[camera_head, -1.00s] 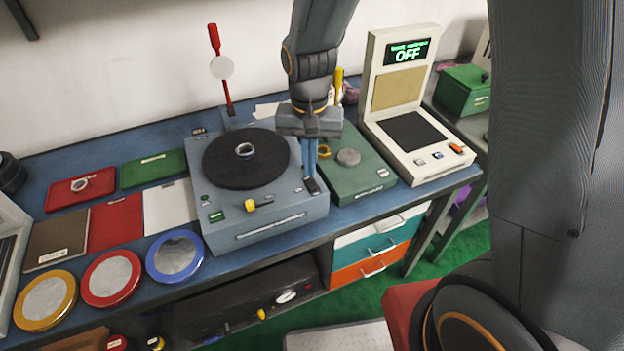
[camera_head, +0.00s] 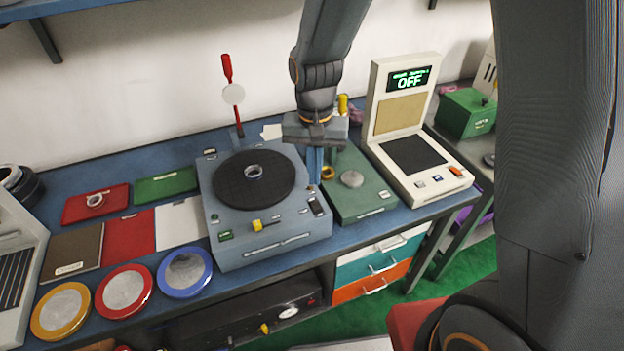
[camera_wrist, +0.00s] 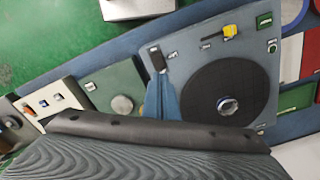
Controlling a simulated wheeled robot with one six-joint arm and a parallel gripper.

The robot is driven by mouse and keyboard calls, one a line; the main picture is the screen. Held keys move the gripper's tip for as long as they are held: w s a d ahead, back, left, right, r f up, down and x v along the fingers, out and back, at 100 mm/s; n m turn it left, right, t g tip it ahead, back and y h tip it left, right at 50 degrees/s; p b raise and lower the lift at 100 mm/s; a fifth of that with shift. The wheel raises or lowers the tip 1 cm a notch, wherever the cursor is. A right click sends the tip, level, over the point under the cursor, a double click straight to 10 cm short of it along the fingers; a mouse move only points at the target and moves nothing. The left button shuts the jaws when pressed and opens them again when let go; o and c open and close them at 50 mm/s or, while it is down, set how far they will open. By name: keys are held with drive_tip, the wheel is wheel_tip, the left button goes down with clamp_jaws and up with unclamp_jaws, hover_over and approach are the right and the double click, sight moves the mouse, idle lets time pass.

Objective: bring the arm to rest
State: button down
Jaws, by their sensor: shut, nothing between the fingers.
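My gripper (camera_head: 314,166) hangs from my arm, pointing down over the right edge of the grey turntable unit (camera_head: 272,239), beside the green box (camera_head: 370,206). Its blue fingers are together with nothing between them. They also show in the wrist view (camera_wrist: 161,98), next to the turntable unit's dark switch. A bearing ring (camera_head: 254,172) lies on the black turntable disc (camera_head: 232,188), apart from my gripper; it also shows in the wrist view (camera_wrist: 227,106). Whether the fingertips touch anything below I cannot tell.
A cream device (camera_head: 385,125) reading OFF stands right of the green box. A red-handled lever (camera_head: 229,75) rises behind the turntable unit. Another ring lies on a red mat (camera_head: 76,211) at left. Yellow, red and blue round dishes (camera_head: 185,291) line the bench front.

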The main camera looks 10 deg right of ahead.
drive_tip(key=s+d+f+n+b, duration=0.1)
drive_tip(key=s+d+b, duration=0.2)
drive_tip(key=d, duration=0.3)
drive_tip(key=s+d+n+t+b, duration=0.1)
drive_tip(key=s+d+b, duration=0.3)
drive_tip(key=d, duration=0.2)
drive_tip(key=shift+s+d+f+n, duration=0.2)
drive_tip(key=shift+d+f+n, duration=0.15)
drive_tip(key=shift+n, duration=0.05)
